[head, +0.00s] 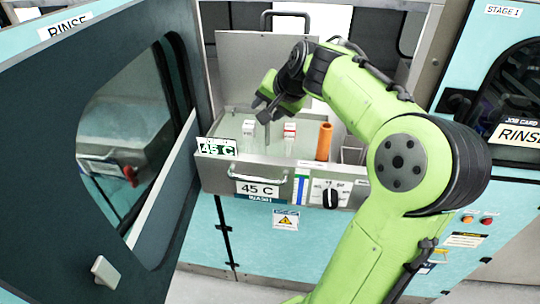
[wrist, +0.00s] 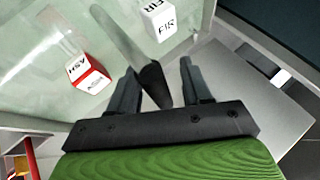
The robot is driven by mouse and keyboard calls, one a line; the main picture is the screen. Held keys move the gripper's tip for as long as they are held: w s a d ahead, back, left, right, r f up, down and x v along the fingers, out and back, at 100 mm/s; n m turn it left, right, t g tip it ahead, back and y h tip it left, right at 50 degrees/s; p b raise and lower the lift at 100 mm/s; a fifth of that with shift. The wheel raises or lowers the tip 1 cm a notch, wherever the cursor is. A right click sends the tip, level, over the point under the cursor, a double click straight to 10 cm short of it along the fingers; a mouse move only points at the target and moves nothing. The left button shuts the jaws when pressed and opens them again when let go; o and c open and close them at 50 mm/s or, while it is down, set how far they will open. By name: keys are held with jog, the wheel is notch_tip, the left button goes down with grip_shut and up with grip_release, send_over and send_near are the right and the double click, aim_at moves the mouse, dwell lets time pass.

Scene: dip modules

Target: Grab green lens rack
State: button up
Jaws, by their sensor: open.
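My gripper (head: 266,104) hangs over the open wash tank (head: 225,164) in the head view. In the wrist view my gripper (wrist: 159,68) is open. A grey-green bar (wrist: 129,40) with a dark end shows between its fingers; I cannot tell whether it is a handle or a tank divider, or whether it touches them. A white block (head: 248,128) stands left of the gripper; a white block marked FIR (wrist: 162,20) shows in the wrist view. A red-and-white block (head: 289,134) stands to the right, also in the wrist view (wrist: 88,74). No clearly green rack is distinguishable.
An orange cylinder (head: 324,141) stands at the tank's right. The raised lid (head: 240,75) is behind. A large open door (head: 50,170) fills the left. A handle (head: 258,180) projects in front.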

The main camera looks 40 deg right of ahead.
jog(key=shift+w+f, duration=0.15)
jog(key=shift+c, duration=0.4)
grip_shut()
dwell(1.0)
